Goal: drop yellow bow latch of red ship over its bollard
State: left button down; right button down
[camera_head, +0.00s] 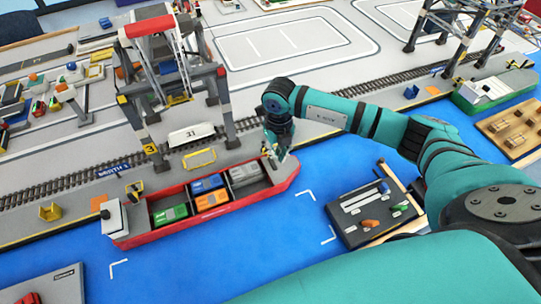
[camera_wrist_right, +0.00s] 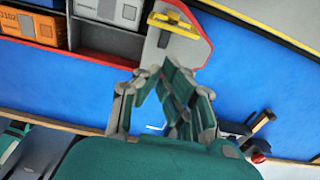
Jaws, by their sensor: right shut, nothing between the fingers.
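The red ship (camera_head: 215,211) lies along the quay with its pointed bow at the right. In the right wrist view, the yellow bow latch (camera_wrist_right: 174,22) shows as a yellow bar on the grey bow deck. My right gripper (camera_head: 281,150) points down at the bow and partly covers it in the head view. In the right wrist view, the fingertips (camera_wrist_right: 164,68) are together and empty, just below the latch in the picture and apart from it. I cannot make out the bollard or whether the latch touches it. My left gripper is not in view.
Blue, green, orange and grey containers sit in the ship's hold. A gantry crane (camera_head: 143,103) stands over the rail track behind the ship. A dark tray (camera_head: 352,234) with small parts lies right of the bow. Blue water surface (camera_head: 290,240) is clear in front.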

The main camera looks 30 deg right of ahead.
jog(key=shift+w+d+f+b, duration=0.1)
jog(key=shift+w+b, duration=1.45)
jog(key=shift+w, duration=0.45)
jog(key=shift+w+d+b, duration=0.1)
jog(key=shift+w+b, duration=1.4)
jog(key=shift+w, duration=0.45)
jog(key=w+b, duration=0.5)
jog(key=w, duration=0.1)
jog(key=shift+d, duration=0.15)
jog(key=w+f+b, duration=0.2)
jog(key=w+b, duration=0.3)
jog(key=b, duration=0.4)
jog(key=shift+w+d+f, duration=0.2)
jog(key=shift+w+f, duration=0.05)
jog(key=shift+f, duration=0.15)
dwell(0.7)
